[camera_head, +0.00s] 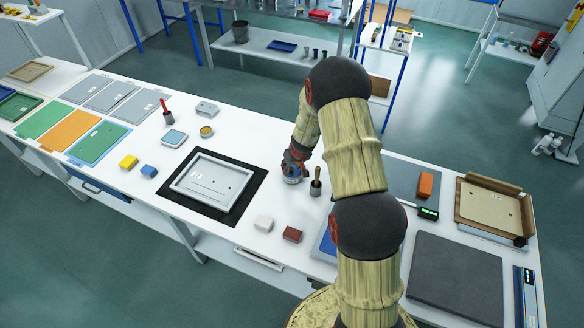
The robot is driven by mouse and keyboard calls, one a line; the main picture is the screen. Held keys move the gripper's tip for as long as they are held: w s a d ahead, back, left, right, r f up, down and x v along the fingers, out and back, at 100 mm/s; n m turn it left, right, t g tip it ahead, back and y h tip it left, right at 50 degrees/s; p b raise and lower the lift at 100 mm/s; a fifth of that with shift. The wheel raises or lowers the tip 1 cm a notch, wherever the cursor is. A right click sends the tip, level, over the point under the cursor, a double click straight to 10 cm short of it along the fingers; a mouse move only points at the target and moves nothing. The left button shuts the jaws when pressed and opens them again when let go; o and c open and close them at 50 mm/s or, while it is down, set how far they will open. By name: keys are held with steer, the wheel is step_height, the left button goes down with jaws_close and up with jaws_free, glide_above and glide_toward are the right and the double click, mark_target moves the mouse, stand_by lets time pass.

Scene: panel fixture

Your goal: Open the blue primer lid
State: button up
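My arm reaches over the white table (232,240), and its end is at the table's middle, right of the framed grey panel (212,181). My gripper (292,176) is low there, small and partly hidden by my own arm. Some blue shows at its lower end, but I cannot tell whether this is the blue primer lid or a part of the gripper. I cannot tell whether the fingers are open or shut. No other lid that is clearly the blue primer's can be made out.
A dark cup with a wooden-handled tool (316,187) stands close to the right of my gripper. A small yellow-topped tin (206,132) stands behind the panel. A dark grey mat (456,280) lies at right.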

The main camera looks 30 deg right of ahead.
steer(key=shift+c, duration=1.2)
jaws_close()
